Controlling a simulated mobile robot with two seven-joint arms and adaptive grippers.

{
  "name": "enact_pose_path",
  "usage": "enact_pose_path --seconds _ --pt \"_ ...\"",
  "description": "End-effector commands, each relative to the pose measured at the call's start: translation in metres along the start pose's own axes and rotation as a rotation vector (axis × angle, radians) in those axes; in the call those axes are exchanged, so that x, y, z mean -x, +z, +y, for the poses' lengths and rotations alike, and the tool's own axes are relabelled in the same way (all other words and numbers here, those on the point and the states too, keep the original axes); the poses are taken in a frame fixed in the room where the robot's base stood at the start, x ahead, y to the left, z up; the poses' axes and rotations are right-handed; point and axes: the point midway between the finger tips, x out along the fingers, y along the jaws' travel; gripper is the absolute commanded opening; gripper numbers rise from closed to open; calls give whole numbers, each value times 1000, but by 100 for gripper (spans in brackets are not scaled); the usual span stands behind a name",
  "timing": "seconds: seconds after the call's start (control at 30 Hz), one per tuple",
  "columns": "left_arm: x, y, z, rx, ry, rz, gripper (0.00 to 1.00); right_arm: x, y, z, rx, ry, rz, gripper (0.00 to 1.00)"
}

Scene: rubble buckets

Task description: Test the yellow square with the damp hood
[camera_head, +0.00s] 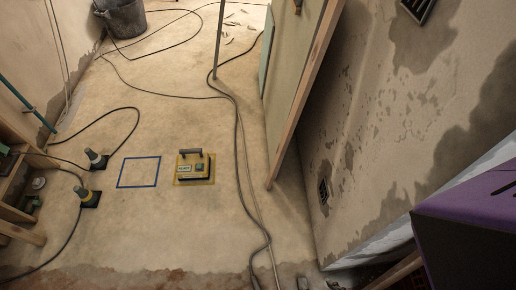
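The damp hood (194,167), a boxy yellow and dark device with a grey handle on top, sits upright on the floor in the middle of the head view. The yellow square (211,181) shows as a yellow border around the hood's base; the hood covers most of its inside. A blue-outlined square (139,186) lies empty just to the left of it. Neither of my grippers is in view, and nothing is seen holding the hood.
Two dark, cone-like items (96,160) stand left of the blue square, with black cables around them. A long cable (239,150) runs just right of the hood. A wooden beam (305,85) leans at right. A dark bucket (122,18) stands at back left.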

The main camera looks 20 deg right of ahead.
Motion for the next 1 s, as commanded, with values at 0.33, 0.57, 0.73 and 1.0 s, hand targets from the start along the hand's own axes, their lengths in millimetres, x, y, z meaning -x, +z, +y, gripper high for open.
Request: enact_pose_path --seconds 0.33,0.57,0.73,1.0 --pt "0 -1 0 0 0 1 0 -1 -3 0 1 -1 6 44" --pt "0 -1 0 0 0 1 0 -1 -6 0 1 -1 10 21" --pt "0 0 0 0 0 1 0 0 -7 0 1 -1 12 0" --pt "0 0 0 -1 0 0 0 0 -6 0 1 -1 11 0"
